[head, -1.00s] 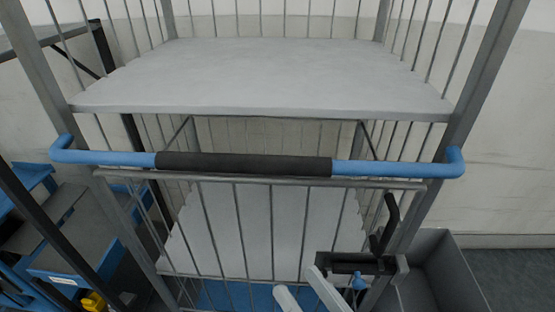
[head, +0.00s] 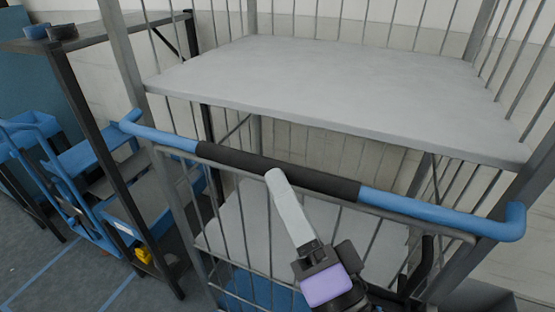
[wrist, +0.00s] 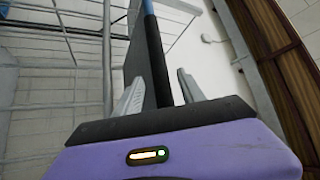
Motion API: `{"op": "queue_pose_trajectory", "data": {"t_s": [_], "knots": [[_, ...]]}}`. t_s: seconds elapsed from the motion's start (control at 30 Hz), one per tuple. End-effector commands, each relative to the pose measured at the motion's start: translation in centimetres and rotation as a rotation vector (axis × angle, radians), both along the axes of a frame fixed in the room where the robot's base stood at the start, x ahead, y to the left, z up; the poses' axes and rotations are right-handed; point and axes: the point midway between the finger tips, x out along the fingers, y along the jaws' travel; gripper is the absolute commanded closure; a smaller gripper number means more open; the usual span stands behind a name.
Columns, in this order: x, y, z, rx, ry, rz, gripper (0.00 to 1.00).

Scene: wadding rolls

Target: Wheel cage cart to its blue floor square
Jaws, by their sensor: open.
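The grey wire cage cart (head: 330,78) stands close in front of me. Its blue push handle (head: 430,208) has a black grip (head: 250,163) and slants down to the right in the head view. My purple gripper (head: 278,180) is at the grip, near its middle. In the wrist view, my gripper (wrist: 163,78) is open, its two pale fingers on either side of the black grip (wrist: 152,65). I cannot tell whether they touch it. A blue surface (head: 260,290) shows through the cart's lower mesh; I cannot tell whether it is floor or cart base.
A black-framed rack (head: 85,110) and a blue trolley (head: 75,185) stand left of the cart. Blue lines (head: 35,272) mark the grey floor at lower left. A pale wall (head: 225,75) is behind the cart. A grey bin (head: 480,298) shows at lower right.

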Motion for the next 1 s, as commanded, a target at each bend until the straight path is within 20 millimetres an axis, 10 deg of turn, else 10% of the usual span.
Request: {"op": "queue_pose_trajectory", "data": {"t_s": [0.63,0.9,1.0], "knots": [[3.4,2.0,1.7,-0.001,-0.001,-0.002,0.53],[3.4,2.0,1.7,-0.001,0.000,-0.002,1.00],[3.4,2.0,1.7,-0.001,0.000,-0.002,1.00]]}}
